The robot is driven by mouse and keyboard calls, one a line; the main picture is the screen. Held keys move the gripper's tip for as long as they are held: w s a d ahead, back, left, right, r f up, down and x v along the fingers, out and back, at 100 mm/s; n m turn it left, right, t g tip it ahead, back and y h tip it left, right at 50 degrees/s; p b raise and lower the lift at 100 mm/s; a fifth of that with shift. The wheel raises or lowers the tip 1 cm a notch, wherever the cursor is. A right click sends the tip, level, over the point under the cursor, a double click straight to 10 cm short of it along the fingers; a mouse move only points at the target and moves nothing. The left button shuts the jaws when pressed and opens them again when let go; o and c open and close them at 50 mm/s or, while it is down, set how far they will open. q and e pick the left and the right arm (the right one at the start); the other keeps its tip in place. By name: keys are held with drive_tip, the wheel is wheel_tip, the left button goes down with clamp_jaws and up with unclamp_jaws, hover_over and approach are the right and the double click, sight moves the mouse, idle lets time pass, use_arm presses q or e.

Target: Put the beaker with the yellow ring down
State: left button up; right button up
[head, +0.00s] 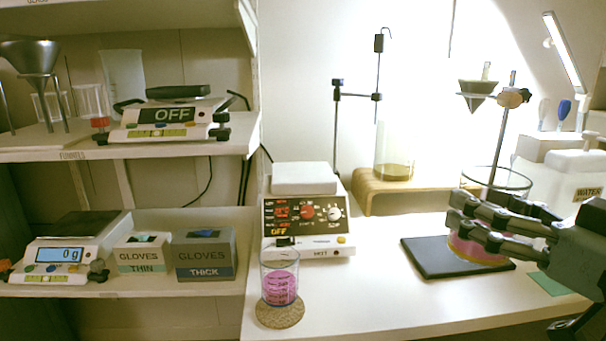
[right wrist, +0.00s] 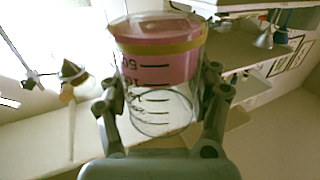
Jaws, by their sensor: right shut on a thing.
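The beaker with the yellow ring (head: 482,257) is clear glass with pink liquid low in it, and the ring is near its base. My right gripper (head: 460,222) is shut around its sides, partly hiding it. In the right wrist view the beaker (right wrist: 155,66) is between the two fingers (right wrist: 160,98) and appears upside down, with marks on its glass. In the head view its base overlaps the black mat (head: 430,256); I cannot tell whether it touches. My left gripper is not in view.
A second beaker with pink liquid (head: 279,283) stands on a cork coaster (head: 280,314). A hotplate (head: 305,215) is behind it. A wooden stand (head: 375,203) carries a glass vessel (head: 394,165). A clamp stand with a funnel (head: 478,92) is behind the held beaker. The counter's middle is clear.

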drive_tip(key=shift+s+a+r+n+y, duration=0.3)
drive_tip(key=shift+s+a+r+y, duration=0.15)
drive_tip(key=shift+s+y, duration=0.1)
drive_tip(key=w+d+f+m+h, duration=0.2)
drive_tip(key=w+d+m+h, duration=0.2)
drive_tip(key=w+d+h, duration=0.2)
drive_tip(key=w+d+f+m+t+h, duration=0.1)
drive_tip(key=w+d+f+m+h, duration=0.2)
drive_tip(key=w+d+h, duration=0.4)
drive_tip(key=shift+w+d+f+m, duration=0.2)
drive_tip(key=shift+w+d+m, duration=0.6)
drive_tip(key=shift+w+d, duration=0.45)
